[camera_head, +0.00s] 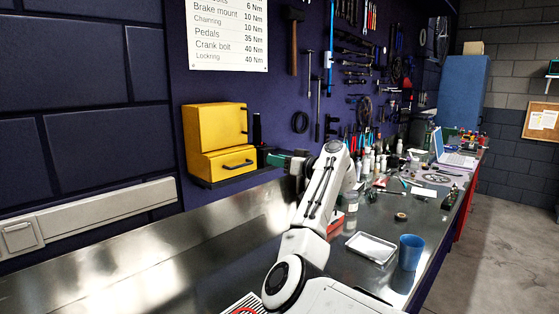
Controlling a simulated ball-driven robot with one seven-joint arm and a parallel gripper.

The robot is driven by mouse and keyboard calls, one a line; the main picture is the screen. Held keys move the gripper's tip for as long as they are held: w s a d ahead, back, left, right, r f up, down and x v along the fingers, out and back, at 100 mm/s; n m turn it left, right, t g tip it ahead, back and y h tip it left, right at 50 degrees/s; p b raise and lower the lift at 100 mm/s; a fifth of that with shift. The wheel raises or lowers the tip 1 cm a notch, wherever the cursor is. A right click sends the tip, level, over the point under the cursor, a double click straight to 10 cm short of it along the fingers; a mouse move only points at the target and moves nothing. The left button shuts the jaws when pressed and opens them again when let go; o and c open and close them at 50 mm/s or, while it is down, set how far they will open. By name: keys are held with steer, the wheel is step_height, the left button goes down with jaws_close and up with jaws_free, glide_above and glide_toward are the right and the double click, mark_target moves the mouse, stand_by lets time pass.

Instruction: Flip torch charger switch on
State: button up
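My gripper (299,168) is at the end of my white arm, in front of the purple wall and right of the yellow cabinet. It is small, dark and partly covered by my arm, so I cannot tell whether it is open or shut. A dark green block-like shape (278,160) shows at its left side; I cannot tell whether it is held. A dark upright object (257,129), possibly the torch, stands beside the cabinet. A pale square switch or socket plate (19,237) sits on the wall trunking at far left, well away from my gripper. I cannot identify the charger's switch.
The yellow cabinet (218,140) stands on a dark wall shelf (232,178). On the steel bench (232,230) are a white tray (371,247), a blue cup (410,252) and several bottles farther back. A laptop (456,152) is at the far end.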

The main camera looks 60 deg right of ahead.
jaws_close()
steer(key=shift+r, duration=0.15)
stand_by(0.4)
steer(key=shift+w+d+r+m+g+y+p, duration=0.1)
steer(key=shift+r+g+y+p, duration=0.4)
steer(key=shift+g+p, duration=1.45)
steer(key=shift+w+a+r+m+g+y+p, duration=0.15)
steer(key=shift+r+g+p, duration=0.85)
steer(key=shift+p, duration=1.5)
steer(key=shift+w+d+r+m+g+y+p, duration=0.15)
steer(key=shift+r+g+y+p, duration=0.2)
steer(key=shift+g+p, duration=1.7)
jaws_free()
